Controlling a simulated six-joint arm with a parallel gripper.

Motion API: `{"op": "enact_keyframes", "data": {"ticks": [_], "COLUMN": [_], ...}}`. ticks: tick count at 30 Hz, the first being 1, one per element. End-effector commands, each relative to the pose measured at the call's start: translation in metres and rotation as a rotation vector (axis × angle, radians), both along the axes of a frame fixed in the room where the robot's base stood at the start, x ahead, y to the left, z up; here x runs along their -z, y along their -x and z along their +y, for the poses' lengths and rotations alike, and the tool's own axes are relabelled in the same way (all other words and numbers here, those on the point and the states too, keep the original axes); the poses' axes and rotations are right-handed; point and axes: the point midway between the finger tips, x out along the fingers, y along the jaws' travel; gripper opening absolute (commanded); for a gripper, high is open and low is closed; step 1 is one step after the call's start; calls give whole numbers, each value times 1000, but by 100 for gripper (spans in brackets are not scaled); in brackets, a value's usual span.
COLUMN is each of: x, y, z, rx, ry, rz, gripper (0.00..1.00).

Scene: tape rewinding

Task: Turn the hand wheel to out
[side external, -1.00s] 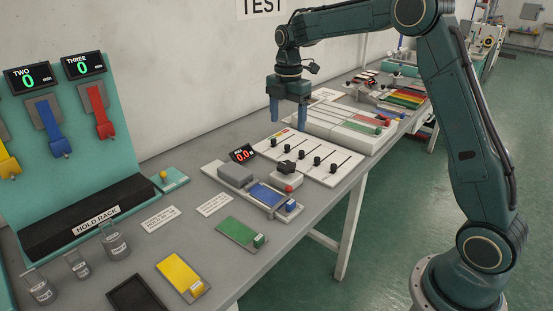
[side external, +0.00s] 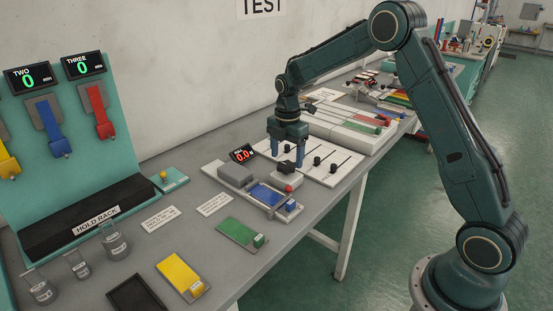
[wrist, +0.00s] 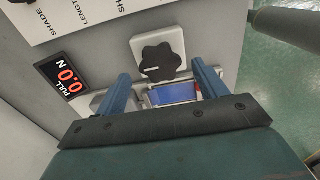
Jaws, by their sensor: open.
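The hand wheel is a black lobed knob (wrist: 159,62) with a white mark, on a light grey block (wrist: 178,40) in the wrist view. In the side view the knob (side external: 287,167) sits on its block (side external: 289,180), just below my gripper (side external: 288,164). My gripper is open, its two blue fingers pointing down. In the wrist view the fingers (wrist: 164,82) stand apart on either side of the knob's near side, with nothing between them held. Whether a finger touches the knob I cannot tell.
A red-lit pull display (side external: 243,154) reads 0.0 beside the wheel. A blue tape piece (side external: 268,195) lies on the fixture in front. A white slider panel (side external: 330,160) stands behind to the right. Green (side external: 240,233) and yellow (side external: 178,272) pieces lie nearer on the bench.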

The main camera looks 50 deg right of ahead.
Motion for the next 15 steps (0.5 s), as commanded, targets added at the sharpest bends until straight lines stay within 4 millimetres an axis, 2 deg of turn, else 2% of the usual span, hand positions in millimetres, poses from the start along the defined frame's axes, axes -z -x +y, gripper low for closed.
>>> {"op": "enact_keyframes", "data": {"ticks": [6, 15], "x": [19, 24], "y": [0, 0], "z": [0, 0], "rx": [0, 0], "ry": [0, 0], "rz": [1, 0], "gripper": [71, 71]}}
